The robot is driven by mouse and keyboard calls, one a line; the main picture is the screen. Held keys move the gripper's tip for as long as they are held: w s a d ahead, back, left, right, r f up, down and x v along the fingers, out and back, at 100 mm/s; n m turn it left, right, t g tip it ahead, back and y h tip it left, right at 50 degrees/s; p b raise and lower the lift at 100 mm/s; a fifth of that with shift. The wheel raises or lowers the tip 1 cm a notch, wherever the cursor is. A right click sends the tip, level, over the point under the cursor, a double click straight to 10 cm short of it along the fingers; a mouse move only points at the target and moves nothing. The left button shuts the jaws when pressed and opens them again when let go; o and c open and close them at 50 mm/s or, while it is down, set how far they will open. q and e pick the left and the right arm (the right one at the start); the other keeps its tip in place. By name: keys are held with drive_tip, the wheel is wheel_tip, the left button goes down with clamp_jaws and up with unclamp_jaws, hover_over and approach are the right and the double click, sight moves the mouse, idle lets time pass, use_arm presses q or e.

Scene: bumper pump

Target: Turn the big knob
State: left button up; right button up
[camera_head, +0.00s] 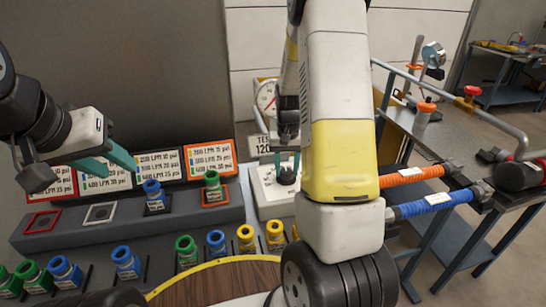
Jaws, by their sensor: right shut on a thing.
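The big knob (287,175) is a dark round knob on a white panel box (270,197) with dial markings, near the middle of the head view. My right gripper (286,163) points down over it, its teal fingers on either side, shut on the knob. My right forearm hides part of the box's right side. A round gauge (266,97) with a red needle stands behind the knob, partly hidden by my arm; its reading is too small to tell. My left gripper (122,171) is open and empty, above the bench at the left.
Label cards (209,158) stand along the grey rack (120,231). Several blue, green and yellow fittings (185,249) stand in front, with a round wooden top (215,280) nearer.

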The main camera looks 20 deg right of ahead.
sight(287, 171)
idle(0.3)
drive_tip(key=o, duration=1.3)
drive_tip(key=shift+o, duration=0.2)
wheel_tip(287, 171, up, 8)
drive_tip(key=shift+f, duration=0.1)
